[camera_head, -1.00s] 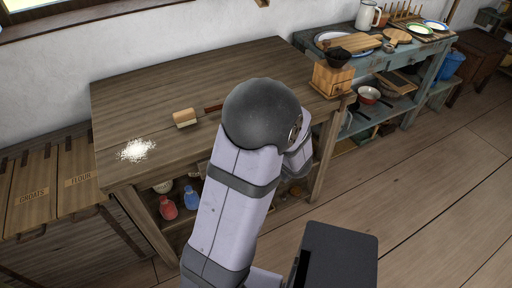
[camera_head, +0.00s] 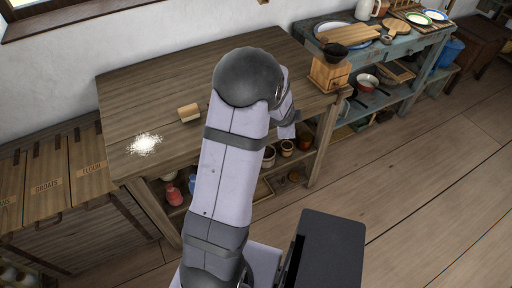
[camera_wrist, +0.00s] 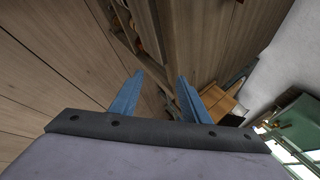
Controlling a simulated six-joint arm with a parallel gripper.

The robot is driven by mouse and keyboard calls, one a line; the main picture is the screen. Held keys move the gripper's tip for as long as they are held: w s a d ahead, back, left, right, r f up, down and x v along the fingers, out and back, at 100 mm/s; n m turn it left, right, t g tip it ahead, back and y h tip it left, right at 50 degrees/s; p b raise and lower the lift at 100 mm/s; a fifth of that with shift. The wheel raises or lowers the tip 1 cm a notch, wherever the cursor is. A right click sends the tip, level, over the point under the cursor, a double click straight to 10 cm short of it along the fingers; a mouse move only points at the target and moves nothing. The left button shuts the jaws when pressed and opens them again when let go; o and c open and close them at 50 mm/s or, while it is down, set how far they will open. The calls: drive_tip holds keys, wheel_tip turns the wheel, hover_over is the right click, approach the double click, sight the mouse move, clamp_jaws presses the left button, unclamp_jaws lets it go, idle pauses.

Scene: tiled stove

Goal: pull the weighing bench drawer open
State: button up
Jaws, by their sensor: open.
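The weighing bench (camera_head: 150,95) is a brown wooden table against the wall, with a lower shelf. My arm crosses in front of it in the head view and hides part of its front edge. I cannot make out the drawer or its handle there. In the wrist view the bench (camera_wrist: 215,35) shows tilted, its top and front edge beyond the fingers. My gripper (camera_wrist: 160,78) has two blue fingers spread apart with nothing between them. The fingers point toward the bench's front side; whether they touch it I cannot tell. In the head view the gripper is hidden.
On the bench are a white powder heap (camera_head: 145,144), a wood-backed brush (camera_head: 189,113) and a wooden grinder (camera_head: 328,72). Jars stand on its shelf. A blue-green side table (camera_head: 400,50) with dishes stands right, lidded bins (camera_head: 60,165) left. Floor (camera_head: 430,190) at right is clear.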

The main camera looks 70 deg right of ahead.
drive_tip(key=w+a+f+m+t+y, duration=0.3)
drive_tip(key=w+a+m+y, duration=0.2)
drive_tip(key=w+a+m, duration=0.3)
drive_tip(key=a+m, duration=0.1)
drive_tip(key=m, duration=0.3)
drive_tip(key=shift+f+t, duration=0.4)
drive_tip(key=b+x, duration=0.1)
drive_tip(key=x, duration=0.6)
drive_tip(key=shift+f, duration=0.15)
clamp_jaws()
drive_tip(key=shift+s, duration=0.1)
